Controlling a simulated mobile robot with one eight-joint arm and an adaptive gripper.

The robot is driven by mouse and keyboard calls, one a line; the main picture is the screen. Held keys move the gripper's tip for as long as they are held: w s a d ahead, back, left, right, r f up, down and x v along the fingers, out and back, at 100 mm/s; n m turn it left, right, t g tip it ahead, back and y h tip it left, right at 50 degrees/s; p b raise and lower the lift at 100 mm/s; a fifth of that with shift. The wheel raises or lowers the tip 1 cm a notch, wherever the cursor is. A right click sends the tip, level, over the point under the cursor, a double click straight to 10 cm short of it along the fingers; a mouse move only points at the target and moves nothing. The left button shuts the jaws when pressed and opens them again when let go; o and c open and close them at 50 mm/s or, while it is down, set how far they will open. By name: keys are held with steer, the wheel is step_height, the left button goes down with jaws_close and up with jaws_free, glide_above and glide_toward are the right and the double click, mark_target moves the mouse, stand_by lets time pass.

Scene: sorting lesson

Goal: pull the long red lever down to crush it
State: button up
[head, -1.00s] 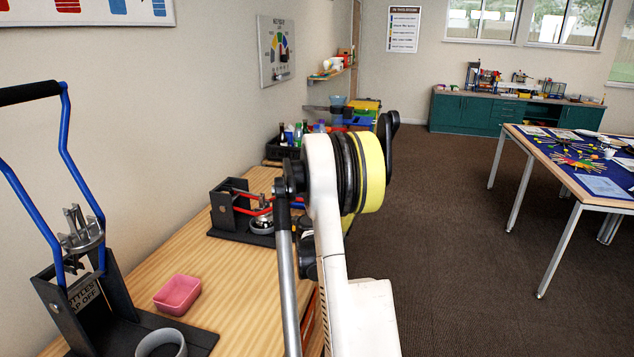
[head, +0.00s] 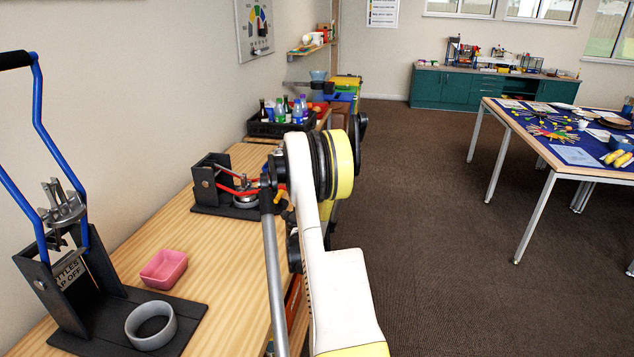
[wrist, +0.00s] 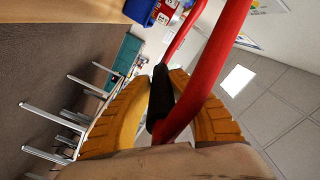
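The long red lever (head: 239,190) belongs to a dark press (head: 206,184) on the wooden bench. Its two red bars lie low, close to level, and run toward my arm. A silvery round part (head: 246,201) sits under the bars on the press base; whether a can is in it I cannot tell. In the wrist view the red lever (wrist: 216,62) runs large between my yellow fingers, with its black crossbar grip (wrist: 160,100). My gripper (wrist: 163,76) has a finger on each side of that grip and looks shut on it. In the head view my arm hides most of my gripper.
A blue-levered press (head: 75,277) stands front left with a grey ring (head: 151,326) on its base. A pink tub (head: 163,269) sits between the presses. A black crate (head: 266,128) of bottles stands behind. A table (head: 572,172) stands right; the floor between is clear.

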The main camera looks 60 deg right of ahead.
steer(key=o, duration=0.4)
steer(key=shift+s+d+f, duration=0.15)
steer(key=shift+s+d, duration=0.05)
steer(key=shift+d, duration=0.05)
steer(key=shift+a, duration=0.2)
steer(key=v, duration=0.7)
steer(key=shift+a, duration=0.1)
